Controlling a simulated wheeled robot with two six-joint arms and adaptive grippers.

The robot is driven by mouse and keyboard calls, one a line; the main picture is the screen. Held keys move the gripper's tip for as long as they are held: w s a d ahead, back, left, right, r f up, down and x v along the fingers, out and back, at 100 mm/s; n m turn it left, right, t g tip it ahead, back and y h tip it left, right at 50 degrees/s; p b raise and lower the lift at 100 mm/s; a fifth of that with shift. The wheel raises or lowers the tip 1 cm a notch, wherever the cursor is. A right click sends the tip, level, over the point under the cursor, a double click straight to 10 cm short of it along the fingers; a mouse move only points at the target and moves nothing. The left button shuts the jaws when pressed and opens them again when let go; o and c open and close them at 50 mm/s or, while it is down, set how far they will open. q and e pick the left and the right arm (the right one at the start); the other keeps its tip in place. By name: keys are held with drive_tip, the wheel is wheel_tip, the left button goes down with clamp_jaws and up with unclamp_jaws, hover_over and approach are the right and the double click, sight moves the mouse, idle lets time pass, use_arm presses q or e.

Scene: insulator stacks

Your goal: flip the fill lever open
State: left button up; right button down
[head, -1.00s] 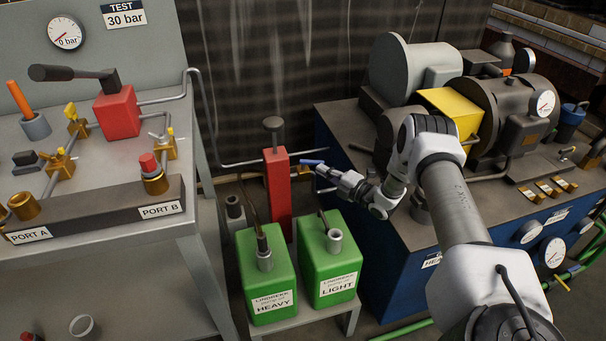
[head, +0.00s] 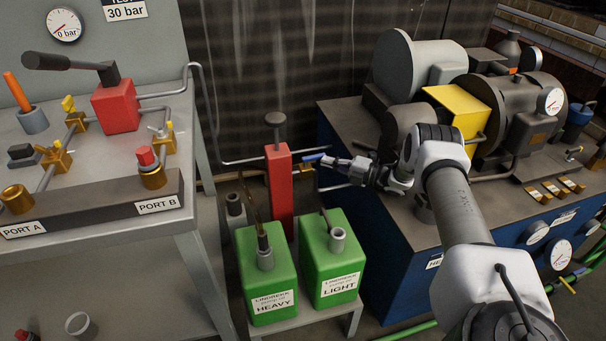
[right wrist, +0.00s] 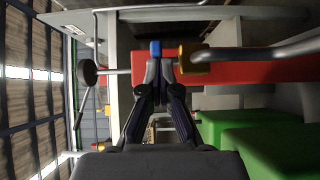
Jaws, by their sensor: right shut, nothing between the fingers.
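The fill lever has a blue handle (head: 313,157). It lies roughly level beside the upper part of the red pump column (head: 280,190), above a small brass valve body (head: 307,168). My right gripper (head: 328,161) is shut and empty, with its tips at the right end of the blue handle. In the right wrist view the blue handle end (right wrist: 155,48) shows just beyond the closed fingertips (right wrist: 158,70), with the brass valve body (right wrist: 194,57) to their right. I cannot tell whether the tips touch the handle. My left gripper is not in view.
Green HEAVY (head: 267,280) and LIGHT (head: 330,262) canisters stand on a low stand below. The blue machine bench (head: 385,235) is at the right under my arm. The test table (head: 110,235) is at the left. A thin pipe runs behind the pump.

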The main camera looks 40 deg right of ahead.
drive_tip(key=shift+w+d+r, duration=0.3)
drive_tip(key=shift+d+r, duration=0.15)
drive_tip(key=shift+r, duration=0.15)
wheel_tip(320, 180, up, 9)
drive_tip(key=shift+s+a, duration=0.2)
drive_tip(key=shift+a, duration=0.15)
drive_tip(key=shift+f, duration=0.1)
